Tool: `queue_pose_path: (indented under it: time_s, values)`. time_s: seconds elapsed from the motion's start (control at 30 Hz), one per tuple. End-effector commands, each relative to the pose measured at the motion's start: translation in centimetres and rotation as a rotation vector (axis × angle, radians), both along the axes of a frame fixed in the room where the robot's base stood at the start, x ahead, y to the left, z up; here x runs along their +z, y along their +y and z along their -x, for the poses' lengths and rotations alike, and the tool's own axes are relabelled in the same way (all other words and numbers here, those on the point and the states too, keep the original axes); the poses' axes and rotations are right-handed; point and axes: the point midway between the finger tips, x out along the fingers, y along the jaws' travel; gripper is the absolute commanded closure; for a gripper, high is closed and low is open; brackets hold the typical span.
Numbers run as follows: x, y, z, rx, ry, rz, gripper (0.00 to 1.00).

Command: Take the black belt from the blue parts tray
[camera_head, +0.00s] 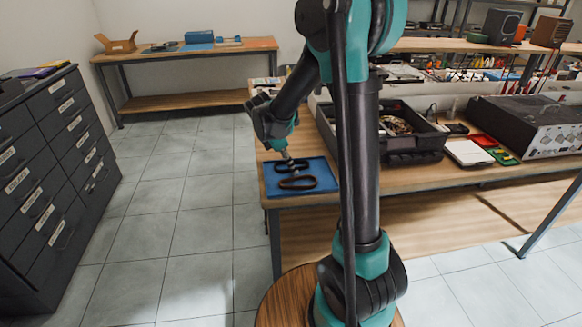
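The blue parts tray (324,172) lies flat at the near left corner of the wooden workbench. A dark looped band, black to brownish, lies on it as the black belt (297,188). A second dark loop (281,169) shows just behind it; I cannot tell whether the two are one belt or separate. My gripper (288,160) points down over the back part of the tray, close above the rear loop. Its fingers are too small to tell open from shut, and any contact with the loop is unclear.
A black open bin (415,142) with coiled parts stands right of my arm. Beyond it are a white-lidded box (468,153), red and green items and a dark amplifier (530,122). Grey drawer cabinets (48,160) stand at left. The tiled floor between is clear.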

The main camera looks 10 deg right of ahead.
Motion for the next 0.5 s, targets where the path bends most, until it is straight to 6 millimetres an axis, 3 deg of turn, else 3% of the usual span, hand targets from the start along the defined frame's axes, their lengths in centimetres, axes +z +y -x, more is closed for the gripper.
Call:
queue_pose_path:
  time_s: [0.23, 0.5]
  values:
    - [-0.17, -0.09, 0.02, 0.0, 0.0, 0.0, 0.71]
    - [-0.15, -0.08, 0.01, 0.0, 0.0, 0.0, 1.0]
